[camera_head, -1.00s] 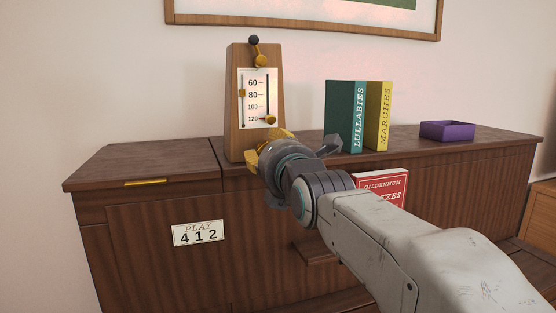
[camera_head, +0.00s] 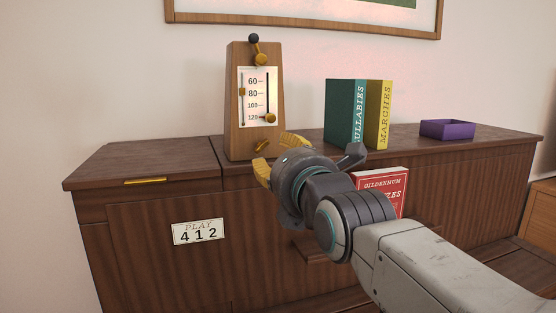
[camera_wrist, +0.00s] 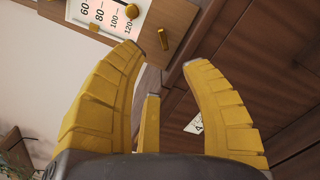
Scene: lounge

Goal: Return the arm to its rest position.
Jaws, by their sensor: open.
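My gripper (camera_head: 279,159) is open and empty in the head view, in front of the cabinet and just below and right of the metronome (camera_head: 237,110). In the wrist view my gripper's yellow fingers (camera_wrist: 160,85) are spread with nothing between them. The wooden metronome shows at the top of the wrist view (camera_wrist: 166,14), beyond the fingertips. It stands upright with a numbered scale, a slider on each side of the scale and a small yellow key low on its front. My arm reaches in from the lower right and hides part of the cabinet front.
The dark wooden cabinet (camera_head: 140,162) carries a green book (camera_head: 340,112), a yellow book (camera_head: 379,115) and a purple open box (camera_head: 447,130). A red book (camera_head: 388,182) stands lower, partly behind my arm. A card reading "PLAY 412" (camera_head: 199,232) is on the cabinet front.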

